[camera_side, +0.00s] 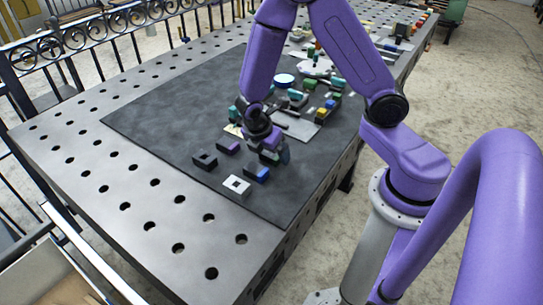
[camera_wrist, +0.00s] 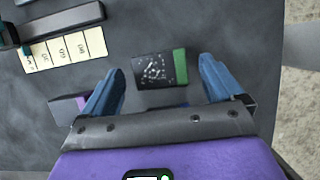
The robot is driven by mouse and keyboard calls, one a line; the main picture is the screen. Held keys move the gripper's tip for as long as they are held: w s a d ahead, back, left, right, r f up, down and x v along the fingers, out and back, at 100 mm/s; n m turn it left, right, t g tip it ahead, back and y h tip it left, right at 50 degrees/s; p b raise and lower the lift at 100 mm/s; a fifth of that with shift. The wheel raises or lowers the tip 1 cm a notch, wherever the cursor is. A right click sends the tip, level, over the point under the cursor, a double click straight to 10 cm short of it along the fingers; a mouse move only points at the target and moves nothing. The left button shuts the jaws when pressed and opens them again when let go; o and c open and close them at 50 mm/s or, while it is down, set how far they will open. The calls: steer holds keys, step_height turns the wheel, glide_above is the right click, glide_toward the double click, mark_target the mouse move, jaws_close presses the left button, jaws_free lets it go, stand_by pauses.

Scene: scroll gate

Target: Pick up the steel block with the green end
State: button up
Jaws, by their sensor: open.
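The dark steel block with the green end (camera_wrist: 160,70) lies on the dark mat in the wrist view, its green end facing right. My gripper (camera_wrist: 162,68) is open, with one blue finger on each side of the block and a gap on both sides. I cannot tell how far above the block the fingers are. In the side view my gripper (camera_side: 268,152) is low over the mat among several small blocks, and I cannot make out the green-ended block there.
Near my gripper lie a blue-ended block (camera_side: 257,173), a purple-ended block (camera_side: 229,147), a dark block (camera_side: 205,161) and a white square piece (camera_side: 230,185). A labelled cream card (camera_wrist: 66,48) lies at upper left in the wrist view. The mat's left part (camera_side: 160,120) is clear.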

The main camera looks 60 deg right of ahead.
steer(key=shift+d+f, duration=0.2)
steer(key=shift+f, duration=0.25)
steer(key=c, duration=1.5)
steer(key=shift+c, duration=0.2)
